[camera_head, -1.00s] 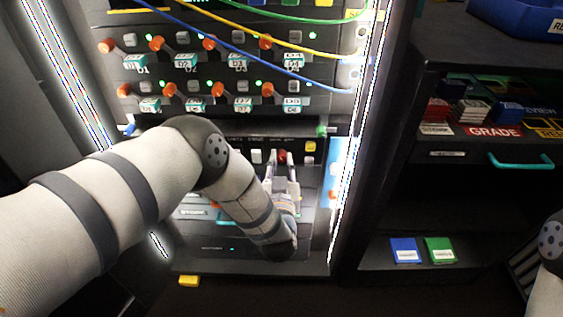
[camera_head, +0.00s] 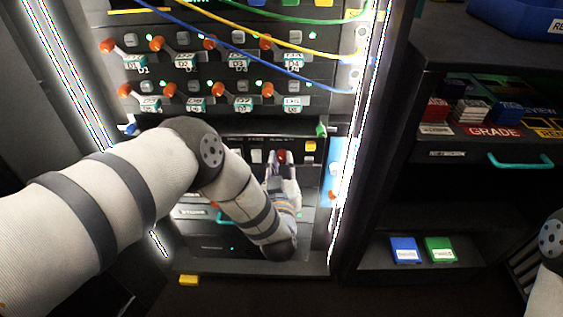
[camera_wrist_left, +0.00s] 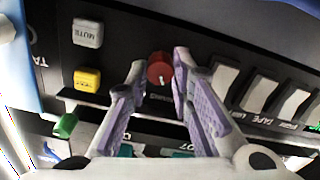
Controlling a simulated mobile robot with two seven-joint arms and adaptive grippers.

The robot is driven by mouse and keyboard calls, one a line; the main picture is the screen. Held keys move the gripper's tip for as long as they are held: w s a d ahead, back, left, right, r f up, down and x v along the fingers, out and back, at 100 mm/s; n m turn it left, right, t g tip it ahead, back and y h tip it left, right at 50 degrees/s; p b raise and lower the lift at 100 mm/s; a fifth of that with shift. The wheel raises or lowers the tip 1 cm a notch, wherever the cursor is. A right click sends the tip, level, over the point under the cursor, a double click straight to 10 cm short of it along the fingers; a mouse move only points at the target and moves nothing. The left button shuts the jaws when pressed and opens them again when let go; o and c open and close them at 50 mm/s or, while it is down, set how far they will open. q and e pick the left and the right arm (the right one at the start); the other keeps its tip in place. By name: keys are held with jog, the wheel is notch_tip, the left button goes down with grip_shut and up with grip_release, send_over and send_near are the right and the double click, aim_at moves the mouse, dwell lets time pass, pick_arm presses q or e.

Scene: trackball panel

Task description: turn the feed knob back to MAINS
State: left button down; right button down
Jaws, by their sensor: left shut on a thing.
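The red feed knob (camera_head: 282,156) sits on the dark panel strip below the rows of orange-handled levers. It also shows in the left wrist view (camera_wrist_left: 160,69), with a short white mark and a small label that I cannot read. My left gripper (camera_head: 281,161) reaches it from below, with one finger on each side. In the left wrist view the gripper's purple-padded fingers (camera_wrist_left: 160,62) flank the knob and are shut on it. The word MAINS cannot be made out. My right gripper is outside the views.
A yellow button (camera_wrist_left: 87,79), a grey MUTE button (camera_wrist_left: 87,33) and several white rocker switches (camera_wrist_left: 261,90) flank the knob. A green peg (camera_wrist_left: 66,126) stands close by. Blue, yellow and green cables (camera_head: 300,82) hang above. A dark shelf unit (camera_head: 395,150) stands right.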

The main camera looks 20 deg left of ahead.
pick_arm(q)
jog(key=c, duration=1.4)
grip_release()
jog(key=v, duration=1.2)
jog(key=shift+s, duration=0.1)
jog(key=s+a+f+m+g+h+p, duration=0.2)
jog(key=s+f+m+g+h, duration=0.3)
jog(key=s+f+g, duration=0.5)
jog(key=s+a+g, duration=0.2)
jog(key=s+g, duration=0.1)
jog(key=s, duration=0.7)
jog(key=s+a+g, duration=0.2)
jog(key=s+g, duration=0.1)
jog(key=s, duration=0.7)
jog(key=s+a+m+g, duration=0.1)
jog(key=s+a+g, duration=0.1)
jog(key=s, duration=0.8)
jog(key=shift+s+a+r+g+p, duration=0.35)
jog(key=shift+r+g+p, duration=0.05)
jog(key=shift+g, duration=0.5)
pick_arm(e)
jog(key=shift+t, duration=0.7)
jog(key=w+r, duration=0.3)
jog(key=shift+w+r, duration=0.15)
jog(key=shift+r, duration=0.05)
